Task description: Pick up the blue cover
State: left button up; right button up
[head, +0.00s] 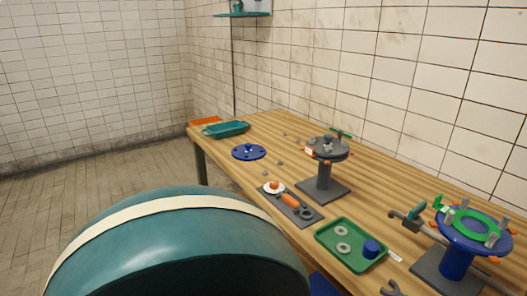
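The blue cover (248,152) is a flat round disc with a small raised middle and several dark spots around its rim. It lies flat on the wooden table (270,128), left of the grey stand, with nothing on top of it. Neither of my grippers shows in the head view, so their position and state are hidden.
A teal tray (226,129) lies behind the cover. Right of it are a grey flanged stand (323,182), an orange-handled tool (293,200), a green tray (338,252) and a blue flanged stand (456,262). A large teal rounded shape fills the near foreground.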

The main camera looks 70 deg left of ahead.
aim_at(248, 153)
jog(key=u, duration=2.35)
jog(key=z, duration=0.6)
jog(key=i+j+z, duration=0.15)
jog(key=j+z, duration=0.15)
jog(key=i+j+z, duration=0.1)
jog(key=j+z, duration=0.5)
jog(key=i+j+z, duration=0.15)
jog(key=j, duration=0.4)
jog(key=j+z, duration=0.15)
jog(key=j, duration=0.35)
